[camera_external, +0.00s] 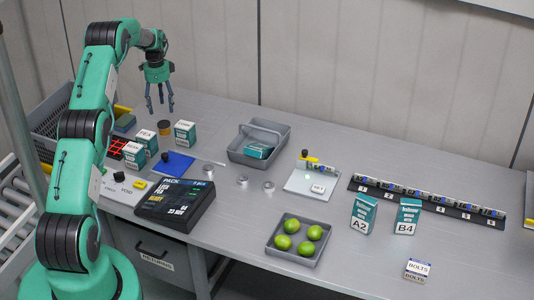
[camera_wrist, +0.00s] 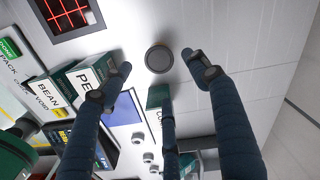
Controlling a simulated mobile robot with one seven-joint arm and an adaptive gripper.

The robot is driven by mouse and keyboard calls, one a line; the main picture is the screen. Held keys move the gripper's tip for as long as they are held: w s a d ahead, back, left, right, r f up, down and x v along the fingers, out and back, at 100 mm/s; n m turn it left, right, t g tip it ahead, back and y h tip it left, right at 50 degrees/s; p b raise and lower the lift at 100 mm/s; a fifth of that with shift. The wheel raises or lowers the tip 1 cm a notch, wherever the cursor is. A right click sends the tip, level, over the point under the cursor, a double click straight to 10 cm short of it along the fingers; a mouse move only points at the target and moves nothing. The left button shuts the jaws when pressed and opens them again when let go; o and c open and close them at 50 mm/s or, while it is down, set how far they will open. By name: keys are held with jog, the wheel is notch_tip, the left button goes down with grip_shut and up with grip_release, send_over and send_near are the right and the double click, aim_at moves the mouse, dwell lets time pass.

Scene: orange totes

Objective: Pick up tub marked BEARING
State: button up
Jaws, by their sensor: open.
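A small round tub (camera_external: 164,128) with an orange-brown side and a dark lid stands on the table among teal-and-white boxes. In the wrist view its round dark top (camera_wrist: 158,59) shows between my spread fingers. No BEARING mark can be read on it, so I cannot tell whether it is the marked tub. My gripper (camera_external: 160,106) is open and empty, pointing down above the table near the wall, over the tub's area. It also shows in the wrist view (camera_wrist: 160,84), with nothing between its fingers.
Teal-and-white boxes stand close to the tub, one to its right (camera_external: 185,134) and others in front (camera_external: 147,141). A red-grid panel (camera_external: 118,146) lies left. A blue pad (camera_external: 173,164) and several silver discs (camera_external: 243,180) lie nearer. A grey tray (camera_external: 284,132) stands right.

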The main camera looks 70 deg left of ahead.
aim_at(164, 123)
jog(key=shift+f, duration=2.15)
jog(key=shift+d+f, duration=0.15)
jog(key=shift+f, duration=2.45)
jog(key=c, duration=1.2)
jog(key=shift+r, duration=0.15)
jog(key=shift+r, duration=4.85)
